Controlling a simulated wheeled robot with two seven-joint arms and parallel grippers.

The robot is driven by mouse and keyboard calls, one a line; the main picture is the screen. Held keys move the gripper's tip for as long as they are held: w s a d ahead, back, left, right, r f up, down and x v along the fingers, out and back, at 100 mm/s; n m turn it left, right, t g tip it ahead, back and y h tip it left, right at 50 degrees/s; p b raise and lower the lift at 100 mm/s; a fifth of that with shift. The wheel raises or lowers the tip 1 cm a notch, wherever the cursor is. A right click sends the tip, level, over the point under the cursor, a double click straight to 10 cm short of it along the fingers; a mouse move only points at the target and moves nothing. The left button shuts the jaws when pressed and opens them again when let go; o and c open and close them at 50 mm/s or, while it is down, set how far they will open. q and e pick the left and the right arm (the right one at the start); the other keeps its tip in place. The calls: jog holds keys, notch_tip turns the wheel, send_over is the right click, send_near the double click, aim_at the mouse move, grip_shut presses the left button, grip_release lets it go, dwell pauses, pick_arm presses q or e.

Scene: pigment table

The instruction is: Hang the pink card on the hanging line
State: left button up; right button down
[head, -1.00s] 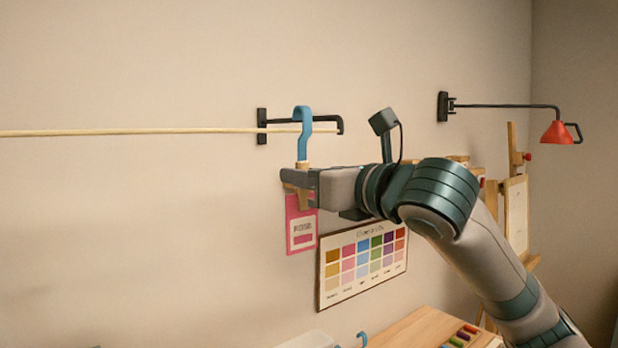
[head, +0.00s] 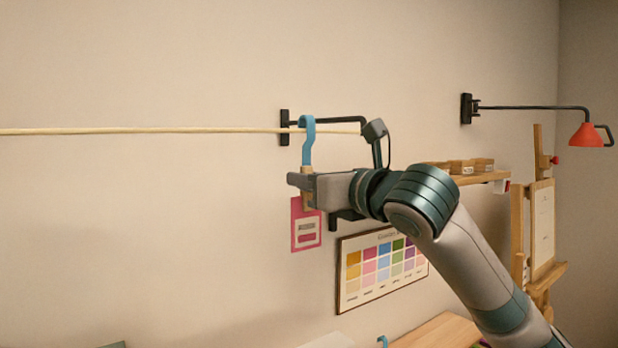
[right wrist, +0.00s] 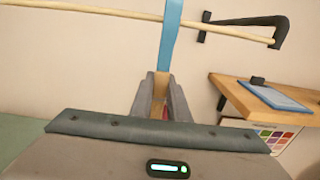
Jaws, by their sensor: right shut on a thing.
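The pink card (head: 306,226) hangs upright below a wooden clip (head: 307,172) with a blue hook (head: 307,142) above it. My right gripper (head: 306,188) is shut on the wooden clip. The hook's curved top is level with the pale hanging line (head: 150,131), near the line's right end. I cannot tell whether the hook is over the line or only in front of it. In the right wrist view the blue stem (right wrist: 169,45) crosses in front of the line (right wrist: 100,11), and its top is out of frame. My left gripper is not in view.
A black wall bracket (head: 285,127) holds the line's right end close to the hook. A colour chart (head: 380,270), a shelf (head: 490,177) with small boxes, an easel (head: 544,225) and a red lamp (head: 586,135) are to the right. The wall at left is clear.

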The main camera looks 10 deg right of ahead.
jog(key=shift+d+f, duration=0.1)
jog(key=shift+f, duration=0.55)
jog(key=c, duration=1.6)
grip_release()
jog(key=shift+s+b, duration=0.1)
jog(key=shift+b, duration=0.25)
jog(key=b+v, duration=0.7)
jog(key=v, duration=1)
jog(key=shift+s+d+f, duration=0.1)
jog(key=shift+s, duration=0.05)
